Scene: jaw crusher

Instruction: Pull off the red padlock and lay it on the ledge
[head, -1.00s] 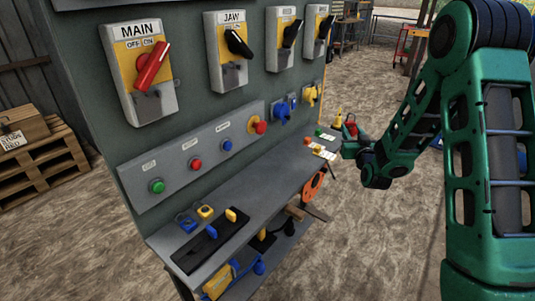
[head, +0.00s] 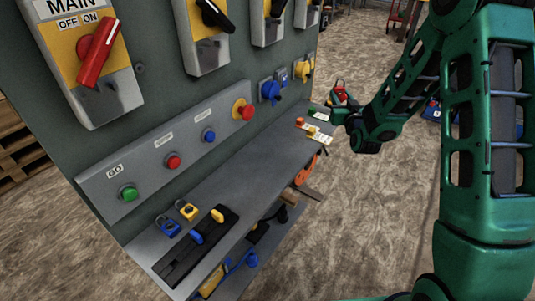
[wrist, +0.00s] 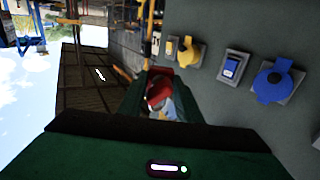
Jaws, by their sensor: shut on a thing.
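The red padlock (wrist: 158,91) is between the fingers of my gripper (wrist: 160,108) in the wrist view. My gripper is shut on it. In the head view the red padlock (head: 341,94) shows as a small red shape above my gripper (head: 342,110), near the far end of the ledge. The ledge (head: 255,160) is a grey shelf below the button strip. The padlock appears held up, apart from the ledge surface. Its lower part is hidden by the fingers.
On the ledge's near end are a blue padlock (head: 168,226), a yellow padlock (head: 187,210) and a black tray (head: 180,262) with handles. Small items and cards (head: 318,135) lie at its far end. Its middle is clear. The panel's switches (head: 95,60) rise behind.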

